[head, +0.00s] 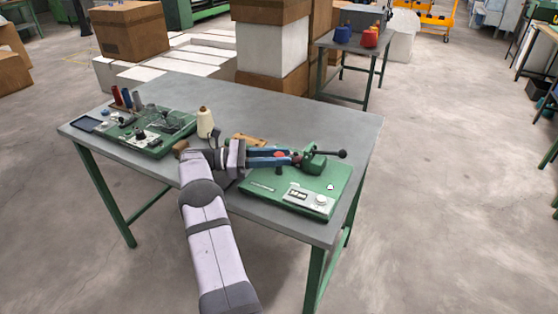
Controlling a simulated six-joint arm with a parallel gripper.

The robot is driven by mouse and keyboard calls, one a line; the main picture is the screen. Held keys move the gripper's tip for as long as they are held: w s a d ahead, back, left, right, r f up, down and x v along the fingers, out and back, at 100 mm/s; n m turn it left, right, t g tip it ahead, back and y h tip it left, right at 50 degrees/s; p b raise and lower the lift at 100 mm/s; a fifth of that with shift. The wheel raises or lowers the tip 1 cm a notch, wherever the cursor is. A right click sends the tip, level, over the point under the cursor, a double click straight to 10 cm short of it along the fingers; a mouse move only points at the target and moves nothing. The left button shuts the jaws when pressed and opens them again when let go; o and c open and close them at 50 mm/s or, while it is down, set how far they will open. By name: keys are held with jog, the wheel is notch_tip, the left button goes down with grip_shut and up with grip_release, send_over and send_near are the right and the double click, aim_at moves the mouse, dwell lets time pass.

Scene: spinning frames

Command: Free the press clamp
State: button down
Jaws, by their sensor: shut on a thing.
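The press clamp (316,161) is a green block on a green base plate (317,184) at the right of the table. A dark lever with a black ball end (342,154) sticks out to its right. My gripper (296,157), with long blue fingers, reaches in level from the left. It is shut on a small reddish-brown piece (298,158) at the clamp's left side; the fingers hide much of it, so I cannot tell whether it belongs to the clamp. A red round part (280,155) shows between the fingers.
A cream thread cone (204,123) stands behind my arm. A second green device (150,138), red and blue spools (121,97) and a dark tray (83,123) are at the table's left. The back of the grey table (270,110) is clear.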

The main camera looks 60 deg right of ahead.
aim_at(279, 154)
jog(key=shift+m+g+y+b, duration=0.3)
jog(key=shift+m+y+b, duration=0.1)
jog(key=shift+y, duration=0.2)
dwell(0.3)
jog(key=c, duration=1.4)
grip_release()
jog(key=shift+c, duration=0.2)
jog(key=shift+r, duration=0.15)
notch_tip(279, 154, up, 10)
jog(key=shift+f, duration=0.1)
